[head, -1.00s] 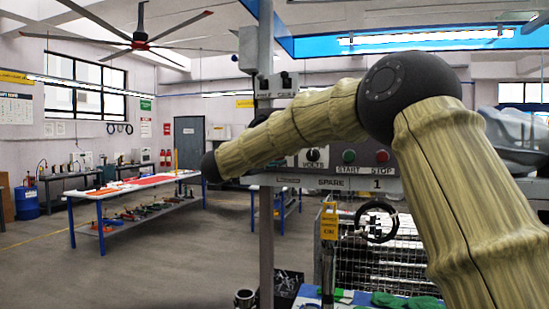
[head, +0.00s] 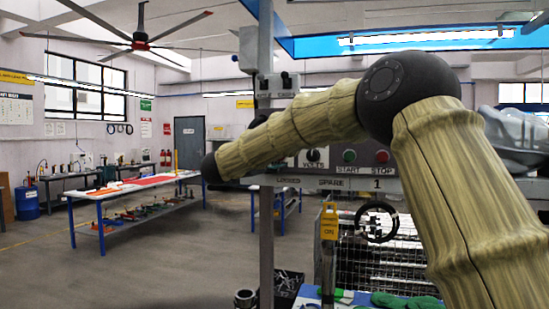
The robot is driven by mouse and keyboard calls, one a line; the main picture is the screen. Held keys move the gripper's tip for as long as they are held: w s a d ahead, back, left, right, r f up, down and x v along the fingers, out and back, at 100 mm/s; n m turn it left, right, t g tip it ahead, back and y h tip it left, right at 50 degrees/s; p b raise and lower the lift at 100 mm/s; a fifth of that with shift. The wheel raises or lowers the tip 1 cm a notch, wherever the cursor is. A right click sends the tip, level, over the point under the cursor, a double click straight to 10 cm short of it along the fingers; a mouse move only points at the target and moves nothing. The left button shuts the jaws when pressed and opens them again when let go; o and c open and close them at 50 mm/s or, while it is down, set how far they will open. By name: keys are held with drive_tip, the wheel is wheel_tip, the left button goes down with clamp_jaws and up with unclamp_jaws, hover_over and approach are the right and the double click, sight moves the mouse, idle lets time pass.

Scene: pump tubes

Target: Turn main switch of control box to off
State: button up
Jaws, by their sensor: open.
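The grey control box (head: 398,186) stands right of centre, partly hidden behind my arm. A smaller grey box with dark switches (head: 276,83) sits above on the post. I cannot tell which part is the main switch. My forearm crosses in front of the panel's left part; my gripper does not show.
A grey post (head: 266,225) stands in front at centre. A wire mesh cage (head: 385,250) with a black ring is below the panel. A blue-legged workbench (head: 135,187) stands at the left. The floor between bench and post is clear.

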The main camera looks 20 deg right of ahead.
drive_tip(key=v, duration=1.2)
